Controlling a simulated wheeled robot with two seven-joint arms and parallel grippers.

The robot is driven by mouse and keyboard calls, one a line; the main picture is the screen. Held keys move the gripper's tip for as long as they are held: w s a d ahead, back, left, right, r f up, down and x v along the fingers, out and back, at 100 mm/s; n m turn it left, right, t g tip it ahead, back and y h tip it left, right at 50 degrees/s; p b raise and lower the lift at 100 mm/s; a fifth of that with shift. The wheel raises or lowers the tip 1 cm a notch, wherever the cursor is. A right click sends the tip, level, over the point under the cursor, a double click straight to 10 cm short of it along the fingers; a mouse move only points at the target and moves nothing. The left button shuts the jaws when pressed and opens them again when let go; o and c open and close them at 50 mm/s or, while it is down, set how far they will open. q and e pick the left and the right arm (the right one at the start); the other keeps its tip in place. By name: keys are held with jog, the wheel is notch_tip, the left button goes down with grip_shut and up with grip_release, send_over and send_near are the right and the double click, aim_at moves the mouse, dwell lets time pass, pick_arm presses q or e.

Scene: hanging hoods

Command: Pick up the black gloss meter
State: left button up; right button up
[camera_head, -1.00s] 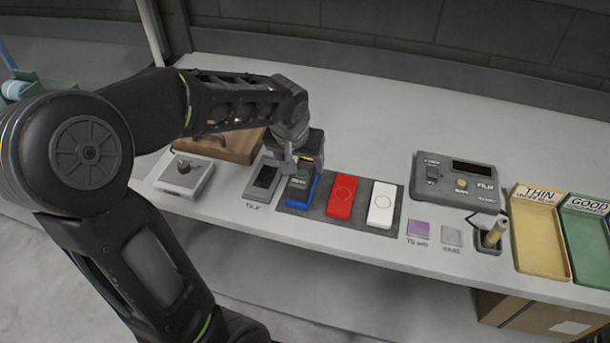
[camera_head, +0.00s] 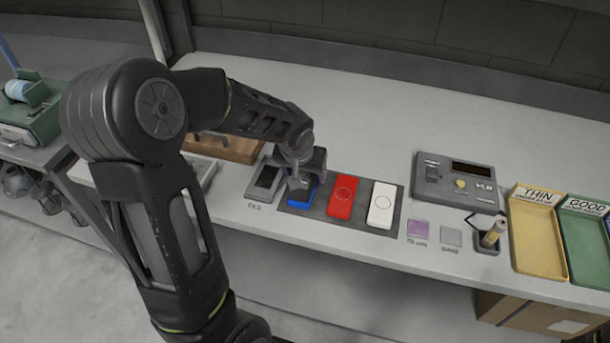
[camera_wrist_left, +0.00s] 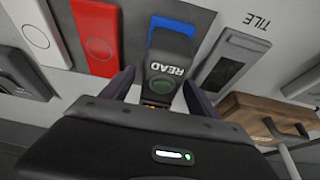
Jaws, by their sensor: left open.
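In the wrist view the dark fingers of my left gripper (camera_wrist_left: 158,88) stand apart, one on each side of the meter's near end. I cannot tell whether they touch it. My right gripper is not in view.
A red panel (camera_head: 342,197) and a white panel (camera_head: 382,205) lie just right on the dark mat (camera_head: 361,222). A grey tile plate (camera_head: 264,184) is close on the left. A grey meter box (camera_head: 456,183) and trays (camera_head: 537,245) are farther right.

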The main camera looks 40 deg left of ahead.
pick_arm(q)
jog(key=shift+c, duration=0.3)
grip_shut()
dwell(0.8)
